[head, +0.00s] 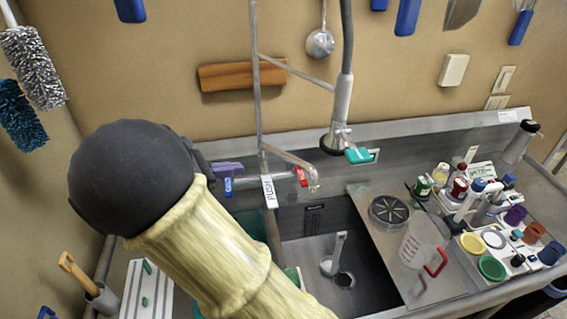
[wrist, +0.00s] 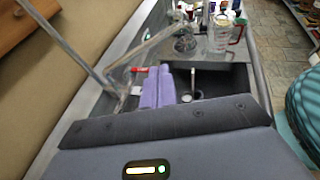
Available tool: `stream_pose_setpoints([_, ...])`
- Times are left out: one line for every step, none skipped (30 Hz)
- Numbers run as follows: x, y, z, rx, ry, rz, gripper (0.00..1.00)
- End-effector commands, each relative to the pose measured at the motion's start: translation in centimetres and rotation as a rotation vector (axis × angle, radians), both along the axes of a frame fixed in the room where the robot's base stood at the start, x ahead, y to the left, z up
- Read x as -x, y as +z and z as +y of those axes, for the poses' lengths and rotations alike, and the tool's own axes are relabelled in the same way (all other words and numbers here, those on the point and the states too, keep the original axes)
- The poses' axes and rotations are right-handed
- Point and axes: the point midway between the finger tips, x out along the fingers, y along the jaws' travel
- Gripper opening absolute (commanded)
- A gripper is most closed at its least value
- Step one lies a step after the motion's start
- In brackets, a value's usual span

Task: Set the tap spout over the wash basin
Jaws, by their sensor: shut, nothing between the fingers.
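The metal tap spout (head: 290,158) slants right and down from the upright pipe in the head view. Its tip sits near the back rim of the steel wash basin (head: 318,250); I cannot tell exactly how far it reaches over the opening. The tap has a blue handle (head: 228,187) at left and a red handle (head: 301,176) at right, with a PUSH tag between them. My gripper (head: 228,168) is just left of the tap, mostly hidden behind my arm. In the wrist view its purple fingers (wrist: 158,88) are together and empty, close to the tap pipes.
A hanging sprayer hose (head: 341,100) and teal lever are right of the tap. A clear measuring jug (head: 422,243) and a round drain strainer (head: 390,211) stand on the right ledge, beside crowded bottles and cups. A wooden block (head: 235,76) is on the wall.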

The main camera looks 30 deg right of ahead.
Motion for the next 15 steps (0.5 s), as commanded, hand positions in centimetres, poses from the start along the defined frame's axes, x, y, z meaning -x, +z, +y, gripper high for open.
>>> stream_pose_setpoints([0.0,0.0,-0.1,-0.001,-0.001,-0.001,0.0])
stream_pose_setpoints([0.0,0.0,-0.1,-0.002,-0.001,-0.001,0.0])
stream_pose_setpoints([0.0,-0.1,-0.1,-0.003,-0.001,-0.001,0.0])
stream_pose_setpoints([0.0,-0.1,-0.1,-0.003,-0.001,-0.001,0.0])
stream_pose_setpoints([0.0,-0.1,-0.1,-0.004,-0.001,0.0,0.0])
stream_pose_setpoints([0.0,-0.1,-0.1,-0.004,-0.002,0.0,0.0])
stream_pose_setpoints([0.0,-0.1,-0.1,-0.004,-0.002,0.0,0.0])
stream_pose_setpoints([0.0,-0.1,-0.2,-0.004,-0.002,0.0,0.0])
stream_pose_setpoints([0.0,-0.2,-0.4,-0.004,-0.003,-0.001,0.0])
stream_pose_setpoints([0.0,-0.2,-0.6,-0.004,-0.003,-0.001,0.0])
stream_pose_setpoints([0.0,-0.2,-0.8,-0.004,-0.004,-0.001,0.0])
stream_pose_setpoints([0.0,-0.3,-1.2,-0.004,-0.005,0.0,0.0])
stream_pose_setpoints([0.0,-0.4,-1.5,-0.004,-0.004,0.0,0.0])
stream_pose_setpoints([0.0,-0.5,-1.9,-0.004,-0.005,0.001,0.0])
stream_pose_setpoints([0.0,-0.7,-2.4,-0.004,-0.005,0.001,0.0])
